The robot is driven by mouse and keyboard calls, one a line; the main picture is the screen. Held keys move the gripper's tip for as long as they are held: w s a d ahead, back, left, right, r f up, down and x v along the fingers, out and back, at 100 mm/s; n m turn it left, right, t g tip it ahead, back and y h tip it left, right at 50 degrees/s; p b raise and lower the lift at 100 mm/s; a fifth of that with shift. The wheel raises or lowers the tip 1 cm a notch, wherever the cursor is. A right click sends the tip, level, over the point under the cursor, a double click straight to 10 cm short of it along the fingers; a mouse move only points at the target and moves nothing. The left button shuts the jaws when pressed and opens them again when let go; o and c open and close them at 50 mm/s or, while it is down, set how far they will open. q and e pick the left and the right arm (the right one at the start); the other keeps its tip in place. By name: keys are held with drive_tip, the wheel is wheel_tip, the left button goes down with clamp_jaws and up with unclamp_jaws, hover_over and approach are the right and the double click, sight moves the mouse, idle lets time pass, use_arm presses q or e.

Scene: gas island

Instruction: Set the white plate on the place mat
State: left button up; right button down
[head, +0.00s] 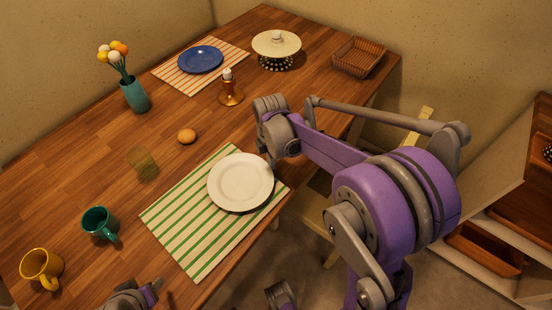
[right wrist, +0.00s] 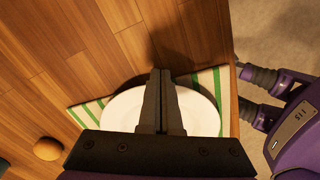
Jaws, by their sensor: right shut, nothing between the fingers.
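The white plate (head: 240,182) lies flat on the green-and-white striped place mat (head: 190,238), towards the mat's upper right part. In the right wrist view the plate (right wrist: 195,112) is behind my fingers, with mat stripes (right wrist: 92,112) on both sides. My right gripper (right wrist: 160,72) is shut and empty, beside or above the plate; the height is hard to judge. In the head view its wrist is at the plate's upper right, and its fingertips are mostly hidden. Part of my left gripper (head: 148,293) shows at the bottom edge; its jaws are unclear.
A teal mug (head: 98,222), a yellow mug (head: 40,266), a glass (head: 143,163) and a bun (head: 187,136) stand left of the mat. Farther back are a vase (head: 135,95), candle holder (head: 231,92), blue plate (head: 201,59), cake stand (head: 277,44) and basket (head: 358,57).

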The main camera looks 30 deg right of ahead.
sight(262, 169)
drive_tip(key=shift+w+a, duration=0.1)
drive_tip(key=shift+a, duration=1.5)
drive_tip(key=shift+d, duration=0.1)
